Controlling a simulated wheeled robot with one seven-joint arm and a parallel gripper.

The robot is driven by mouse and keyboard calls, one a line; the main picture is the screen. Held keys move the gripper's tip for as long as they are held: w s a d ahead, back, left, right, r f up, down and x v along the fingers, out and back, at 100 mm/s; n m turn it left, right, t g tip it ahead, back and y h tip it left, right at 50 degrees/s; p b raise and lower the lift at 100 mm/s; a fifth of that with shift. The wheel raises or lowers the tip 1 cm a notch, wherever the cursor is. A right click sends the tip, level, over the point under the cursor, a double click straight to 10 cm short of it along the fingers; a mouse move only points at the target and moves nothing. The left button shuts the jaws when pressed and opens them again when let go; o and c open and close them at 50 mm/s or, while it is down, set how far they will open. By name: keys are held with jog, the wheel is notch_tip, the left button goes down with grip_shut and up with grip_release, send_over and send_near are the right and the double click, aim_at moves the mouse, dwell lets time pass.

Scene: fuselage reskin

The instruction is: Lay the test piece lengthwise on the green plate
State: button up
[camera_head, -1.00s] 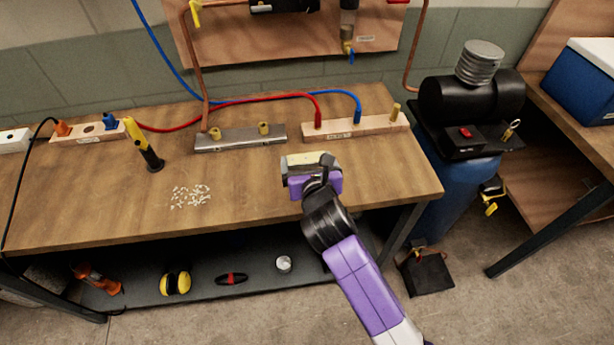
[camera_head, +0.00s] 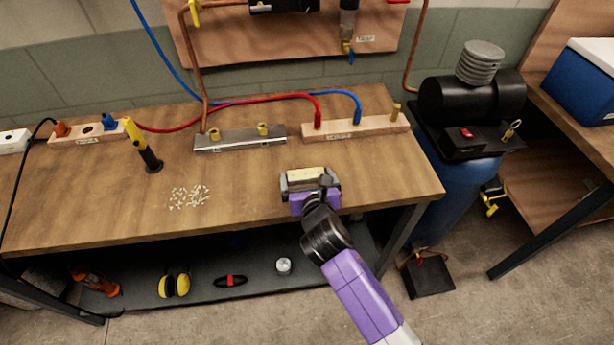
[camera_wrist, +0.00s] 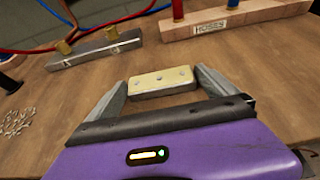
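A pale yellow bar (camera_head: 306,174) with small dots along its face, apparently the test piece, is at my gripper (camera_head: 310,185). In the wrist view the bar (camera_wrist: 161,82) lies crosswise between the two fingertips of my gripper (camera_wrist: 163,85), one at each end, and seems held. My gripper is over the front right of the wooden bench; the gap between bar and bench top is hard to judge. I cannot make out a plainly green plate in either view.
Behind are a metal bar with two brass knobs (camera_head: 240,138) and a wooden hose block (camera_head: 340,129) with red and blue hoses. Left are a yellow-black tool (camera_head: 143,148) and a scatter of small white pieces (camera_head: 188,197). Bench top (camera_head: 240,185) around my gripper is clear.

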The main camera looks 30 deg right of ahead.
jog(key=shift+r, duration=0.1)
jog(key=shift+s+r, duration=0.1)
jog(key=v, duration=1.1)
jog(key=shift+s, duration=0.35)
jog(key=shift+a+r, duration=0.1)
jog(key=shift+r, duration=0.05)
